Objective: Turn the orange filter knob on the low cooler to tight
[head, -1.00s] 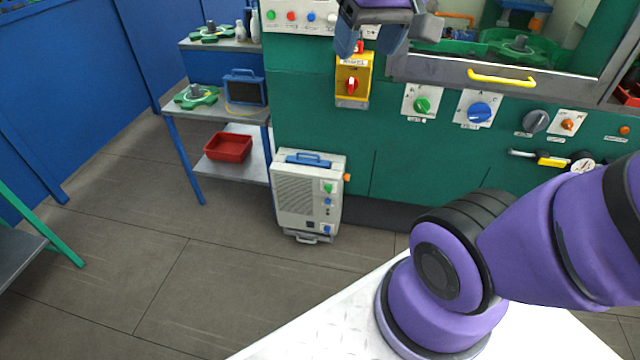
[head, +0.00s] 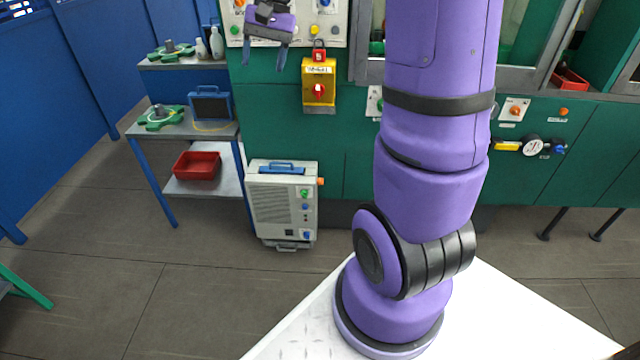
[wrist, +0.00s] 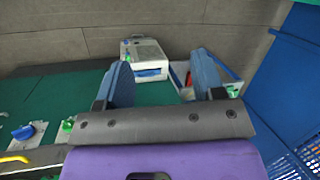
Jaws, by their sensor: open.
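The low cooler (head: 270,213) is a cream box standing on the floor against the green cabinet, with a blue top handle and a grille. Its orange filter knob (head: 321,181) sticks out of the upper right side; its exact setting is too small to read. My gripper (head: 266,60) is open and empty, well above the cooler, in front of the white button panel. In the wrist view my gripper (wrist: 163,78) shows two blue fingers apart with nothing between them. The cooler (wrist: 150,50) shows beyond the fingers there; I cannot make out the orange knob in that view.
A yellow switch box (head: 319,92) is on the cabinet right of my gripper. A blue-legged shelf cart (head: 155,175) with a red bin (head: 196,166) stands left of the cooler. The floor (head: 190,290) in front of the cooler is clear.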

